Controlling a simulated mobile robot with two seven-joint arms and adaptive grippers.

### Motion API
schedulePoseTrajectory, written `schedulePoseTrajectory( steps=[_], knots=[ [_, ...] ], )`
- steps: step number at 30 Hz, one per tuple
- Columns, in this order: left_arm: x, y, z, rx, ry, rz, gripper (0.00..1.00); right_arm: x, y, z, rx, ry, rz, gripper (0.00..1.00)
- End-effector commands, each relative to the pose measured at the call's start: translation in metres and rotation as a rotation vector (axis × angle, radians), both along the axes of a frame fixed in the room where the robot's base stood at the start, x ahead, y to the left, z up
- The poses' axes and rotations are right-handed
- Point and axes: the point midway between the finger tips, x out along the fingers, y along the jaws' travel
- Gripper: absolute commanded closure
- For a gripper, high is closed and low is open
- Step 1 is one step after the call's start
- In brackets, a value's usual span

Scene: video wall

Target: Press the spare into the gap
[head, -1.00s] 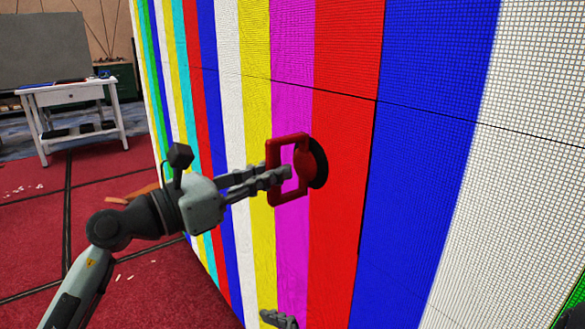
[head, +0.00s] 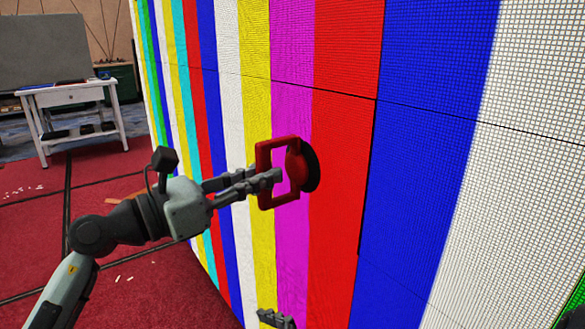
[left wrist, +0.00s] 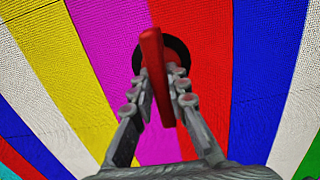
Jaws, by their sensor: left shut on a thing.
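My left gripper (head: 273,181) is shut on the near bar of a red suction-cup handle (head: 277,140). The handle's round black cup (head: 312,168) faces the video wall (head: 340,60), over the edge of the magenta and red stripes. I cannot tell whether the cup touches the wall. In the left wrist view the handle (left wrist: 152,50) stands edge-on between the fingers (left wrist: 160,88), with the black cup (left wrist: 180,52) behind it. I cannot make out a separate spare or an open gap. Grey fingers at the bottom edge look like my right gripper (head: 275,319), mostly cut off.
Dark seams (head: 470,120) divide the striped wall, with a thicker one (head: 368,175) between red and blue. A white table (head: 75,95) stands at the far left. Small white bits lie on the red carpet (head: 35,215), which is otherwise largely clear.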

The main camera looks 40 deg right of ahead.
Motion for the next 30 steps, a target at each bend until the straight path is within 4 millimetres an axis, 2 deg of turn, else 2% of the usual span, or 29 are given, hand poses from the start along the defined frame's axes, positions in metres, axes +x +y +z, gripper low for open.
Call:
schedulePoseTrajectory(
  steps=[17, 30],
  knots=[
    [0.000, 0.002, 0.001, -0.003, -0.001, 0.001, 1.00, 0.000, 0.000, 0.000, 0.000, 0.000, 0.000, 0.04],
    [0.000, 0.021, 0.001, -0.002, -0.001, 0.002, 1.00, 0.000, 0.000, -0.003, 0.000, 0.000, 0.000, 0.04]
  ],
)
